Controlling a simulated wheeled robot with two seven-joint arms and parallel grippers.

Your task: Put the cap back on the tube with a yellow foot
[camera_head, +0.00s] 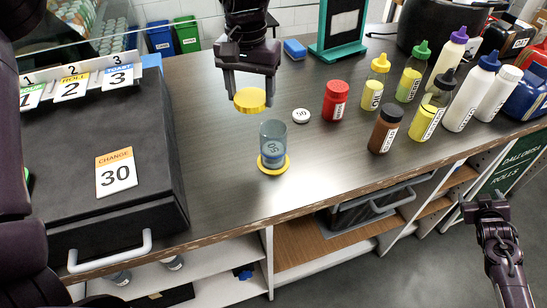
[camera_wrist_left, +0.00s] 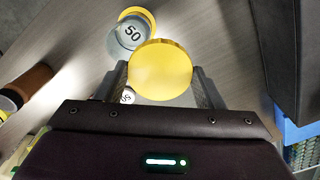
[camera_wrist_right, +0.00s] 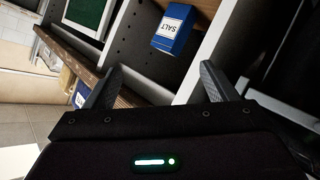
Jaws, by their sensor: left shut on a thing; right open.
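My right gripper (camera_head: 486,204) is open and empty, low in front of the counter at the right.
A white disc marked 50 (camera_head: 301,115) lies right of the tube. A red-capped jar (camera_head: 335,101), a brown jar (camera_head: 385,129) and several bottles (camera_head: 427,110) stand further right. A black box (camera_head: 120,150) with a 30 card is at left. A salt box (camera_wrist_right: 174,28) is shelved below.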

